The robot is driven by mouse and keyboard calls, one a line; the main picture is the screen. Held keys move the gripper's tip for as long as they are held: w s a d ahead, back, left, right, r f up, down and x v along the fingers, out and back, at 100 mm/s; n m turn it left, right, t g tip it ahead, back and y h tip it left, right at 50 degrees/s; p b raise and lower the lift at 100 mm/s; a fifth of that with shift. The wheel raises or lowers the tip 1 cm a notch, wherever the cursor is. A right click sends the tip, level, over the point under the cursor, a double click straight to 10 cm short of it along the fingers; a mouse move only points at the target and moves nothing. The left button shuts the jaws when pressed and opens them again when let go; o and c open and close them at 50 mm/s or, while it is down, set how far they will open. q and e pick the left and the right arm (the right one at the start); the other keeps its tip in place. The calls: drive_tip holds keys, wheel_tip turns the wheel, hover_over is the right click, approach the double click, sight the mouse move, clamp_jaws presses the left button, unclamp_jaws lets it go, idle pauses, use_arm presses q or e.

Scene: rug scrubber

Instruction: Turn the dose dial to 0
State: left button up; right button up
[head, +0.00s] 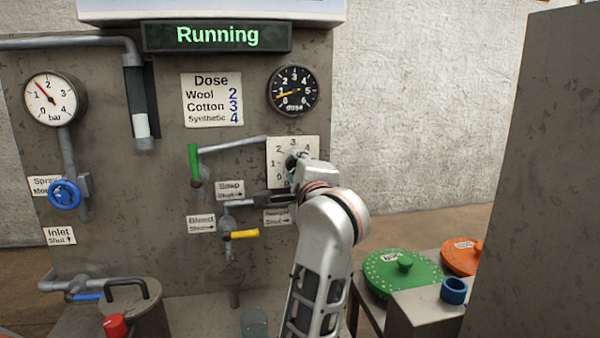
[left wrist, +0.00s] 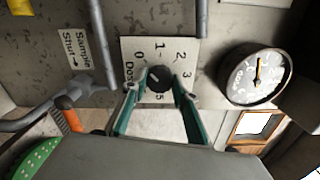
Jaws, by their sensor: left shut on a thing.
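The dose dial is a small black knob (left wrist: 159,80) on a white plate (head: 279,144) with numbers around it. In the head view my left gripper (head: 295,161) covers most of the knob and part of the plate. In the left wrist view my left gripper (left wrist: 158,88) has its two green fingers on either side of the knob, shut on it. Where the knob's mark points is too small to tell. The round black dose gauge (head: 293,91) is above the plate; its yellow needle points near 1. My right gripper is not in view.
A display (head: 217,36) reads "Running". A dose card (head: 212,99) lists Wool 2, Cotton 3, Synthetic 4. Left of the dial is a green-handled lever (head: 194,165), with a yellow-handled valve (head: 241,234) lower down. Lidded containers, one green (head: 403,272), stand at lower right.

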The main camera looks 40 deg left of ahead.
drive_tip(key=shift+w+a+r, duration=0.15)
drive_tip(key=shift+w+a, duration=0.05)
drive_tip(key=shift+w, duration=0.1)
use_arm(q)
drive_tip(key=o, duration=1.1)
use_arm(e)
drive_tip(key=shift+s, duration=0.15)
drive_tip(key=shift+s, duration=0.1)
use_arm(q)
drive_tip(key=v, duration=0.8)
drive_tip(key=shift+d+f, duration=0.15)
